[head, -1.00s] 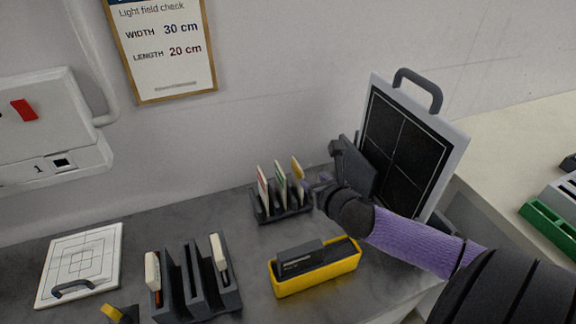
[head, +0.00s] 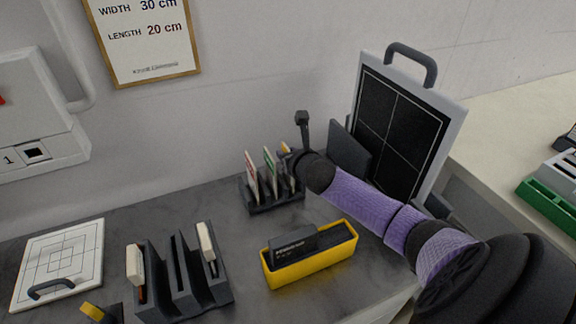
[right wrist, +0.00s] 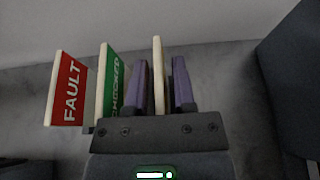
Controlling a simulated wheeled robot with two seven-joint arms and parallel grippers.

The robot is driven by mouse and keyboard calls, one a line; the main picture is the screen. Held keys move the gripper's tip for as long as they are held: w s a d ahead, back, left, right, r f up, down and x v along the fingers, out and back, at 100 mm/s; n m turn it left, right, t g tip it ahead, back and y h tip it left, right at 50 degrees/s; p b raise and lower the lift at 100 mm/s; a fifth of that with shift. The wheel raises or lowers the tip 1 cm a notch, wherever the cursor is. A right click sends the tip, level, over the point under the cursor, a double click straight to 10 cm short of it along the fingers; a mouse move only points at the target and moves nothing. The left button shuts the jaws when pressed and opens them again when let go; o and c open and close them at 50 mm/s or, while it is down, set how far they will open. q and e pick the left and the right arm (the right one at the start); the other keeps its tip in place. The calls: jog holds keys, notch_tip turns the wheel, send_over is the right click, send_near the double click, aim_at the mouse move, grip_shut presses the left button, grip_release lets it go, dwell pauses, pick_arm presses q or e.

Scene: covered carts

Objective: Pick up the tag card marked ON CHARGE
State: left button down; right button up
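A dark card rack (head: 262,208) on the grey top holds several upright tag cards. In the right wrist view the red card (right wrist: 68,90) reads FAULT and the green card (right wrist: 108,88) reads CHECKED. A third card (right wrist: 158,72) shows only its cream edge there; in the head view a bit of yellow (head: 285,148) shows beside my gripper. Its lettering is hidden. My right gripper (right wrist: 161,85) is open around this third card, one purple finger on each side, with a visible gap on the right. My left gripper is out of view.
A yellow tray (head: 312,268) with a dark block stands in front of the rack. A dark slotted holder (head: 185,295) is at the front left. A framed black panel with a handle (head: 408,120) stands close on the right, behind my right arm.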

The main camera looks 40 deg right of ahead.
grip_shut()
